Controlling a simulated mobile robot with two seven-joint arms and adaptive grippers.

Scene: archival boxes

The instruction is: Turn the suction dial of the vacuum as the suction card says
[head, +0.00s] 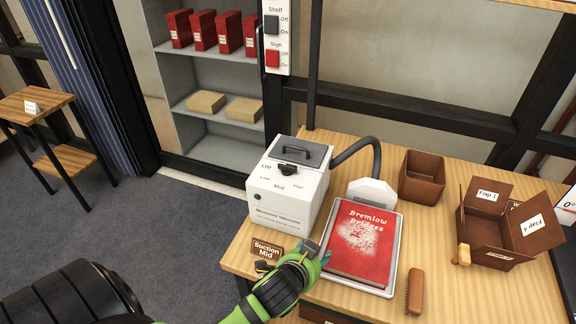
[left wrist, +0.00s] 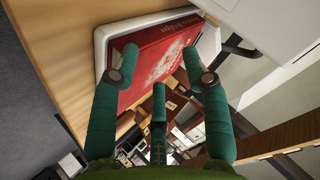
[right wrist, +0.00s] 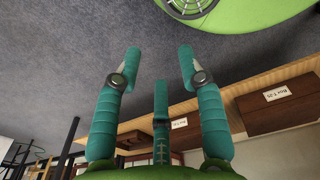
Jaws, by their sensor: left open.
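The white vacuum (head: 318,195) stands on the table in the head view. Its black suction dial (head: 288,169) is on top, among the labels Off, Low, Mid and High; I cannot tell exactly which label it points to. The suction card (head: 266,250) stands in front of the vacuum and reads "Suction Mid". My left gripper (head: 318,254) is open and empty, right of the card and beside the red book's tray, apart from the dial; its fingers also show in the left wrist view (left wrist: 160,55). My right gripper (right wrist: 159,62) is open and empty, visible only in the right wrist view.
A red book (head: 362,238) with whitish dust lies in a pale tray (head: 394,270). The vacuum's hose (head: 362,143) leads to a white nozzle (head: 371,191) behind it. A brush (head: 415,290), an empty brown bin (head: 421,178) and an open flap box (head: 500,240) stand to the right.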

